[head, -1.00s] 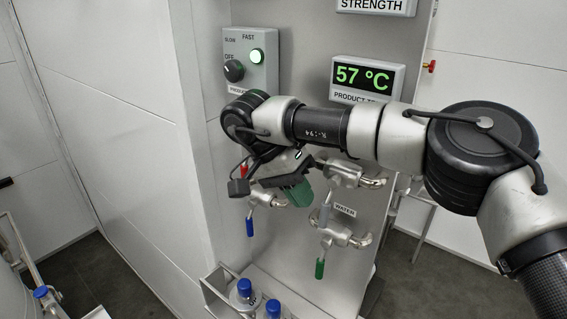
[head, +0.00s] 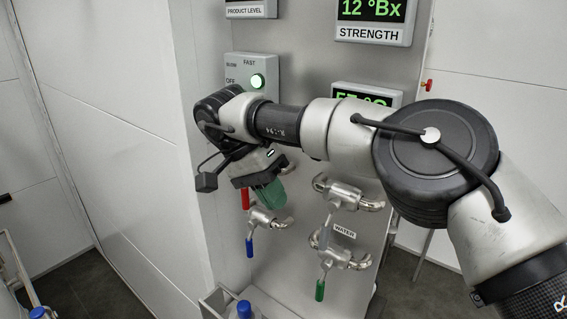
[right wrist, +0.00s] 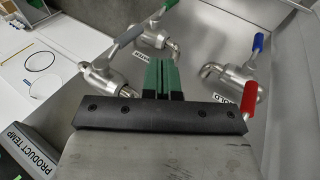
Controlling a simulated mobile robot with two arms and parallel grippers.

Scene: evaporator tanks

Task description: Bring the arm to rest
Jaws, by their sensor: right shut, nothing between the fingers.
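My right arm comes in from the right across the head view. My right gripper (head: 270,195) hangs in front of the panel, its green fingers partly hidden behind the wrist. In the right wrist view the gripper (right wrist: 163,78) has its two green fingers together with nothing between them. It is apart from the valves. My left gripper is not in view.
A blue-capped bottle (head: 244,309) stands at the bottom. A white wall (head: 110,130) is at left.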

